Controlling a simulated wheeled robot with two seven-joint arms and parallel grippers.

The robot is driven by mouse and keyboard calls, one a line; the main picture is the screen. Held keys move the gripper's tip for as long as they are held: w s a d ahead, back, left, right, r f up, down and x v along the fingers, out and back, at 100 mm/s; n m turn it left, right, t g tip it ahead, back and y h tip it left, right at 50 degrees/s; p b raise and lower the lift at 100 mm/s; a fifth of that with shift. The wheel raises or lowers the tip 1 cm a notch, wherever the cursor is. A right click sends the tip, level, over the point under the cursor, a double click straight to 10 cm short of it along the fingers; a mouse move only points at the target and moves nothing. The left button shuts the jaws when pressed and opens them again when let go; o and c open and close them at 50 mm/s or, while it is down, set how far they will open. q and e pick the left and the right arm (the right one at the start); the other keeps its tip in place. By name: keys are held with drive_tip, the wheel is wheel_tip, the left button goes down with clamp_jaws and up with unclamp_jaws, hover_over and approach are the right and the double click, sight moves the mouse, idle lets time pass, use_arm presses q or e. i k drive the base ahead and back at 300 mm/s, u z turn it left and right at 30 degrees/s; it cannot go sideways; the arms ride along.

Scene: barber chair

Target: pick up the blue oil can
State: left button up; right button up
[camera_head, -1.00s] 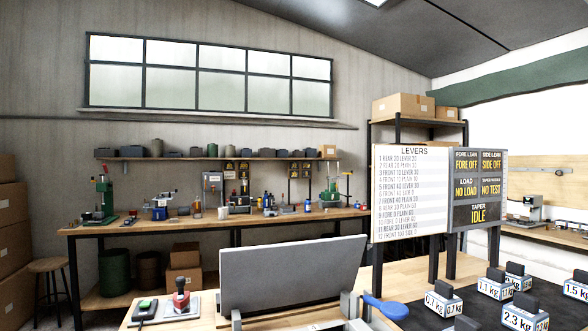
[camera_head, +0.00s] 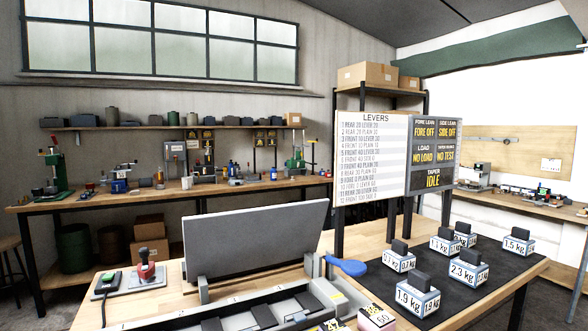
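A small blue item (camera_head: 273,173) stands on the far workbench, towards its right part; it may be the blue oil can, but it is too small to tell. A larger blue object (camera_head: 118,186), which looks like a small machine, sits further left on that bench. Neither of my grippers shows in the head view.
The near table holds a long device with a raised grey panel (camera_head: 255,243) and a blue-handled lever (camera_head: 346,267). A red-knobbed device (camera_head: 147,272) is at left. Labelled weights (camera_head: 467,272) stand on a black mat (camera_head: 490,288). A levers board (camera_head: 372,170) rises behind.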

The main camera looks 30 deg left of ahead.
sight(273, 172)
drive_tip(key=z, duration=2.05)
drive_tip(key=k, duration=2.6)
drive_tip(key=u, duration=3.45)
drive_tip(key=i, duration=4.1)
